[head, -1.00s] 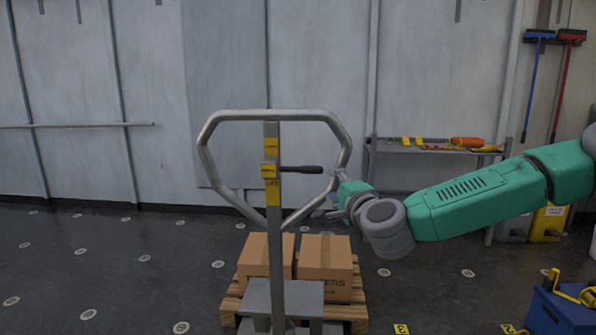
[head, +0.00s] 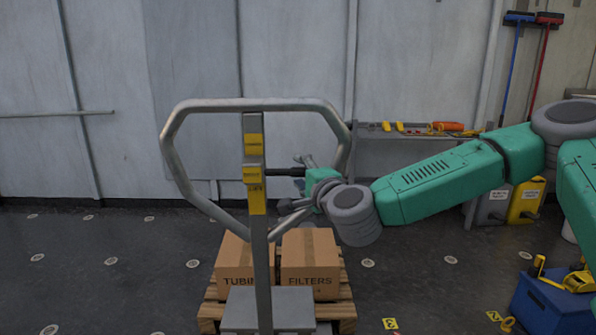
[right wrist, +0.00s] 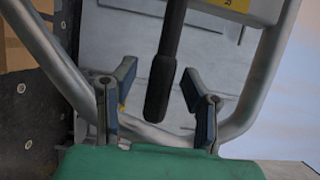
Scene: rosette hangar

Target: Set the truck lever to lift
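The pallet truck's handle is a grey metal loop (head: 168,165) on an upright post (head: 262,270) with yellow labels. The black lever (head: 284,172) sticks out to the right from the post inside the loop. My right gripper (head: 300,180) is at the lever's free end in the head view. In the right wrist view the lever (right wrist: 164,85) hangs between the two open fingers (right wrist: 156,95), with a gap on each side. My left gripper is in neither view.
Two cardboard boxes, marked TUBING (head: 236,282) and FILTERS (head: 311,284), sit on a wooden pallet (head: 340,309) behind the post. A shelf with tools (head: 400,137) stands at the wall. A blue crate (head: 545,308) is on the floor at right.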

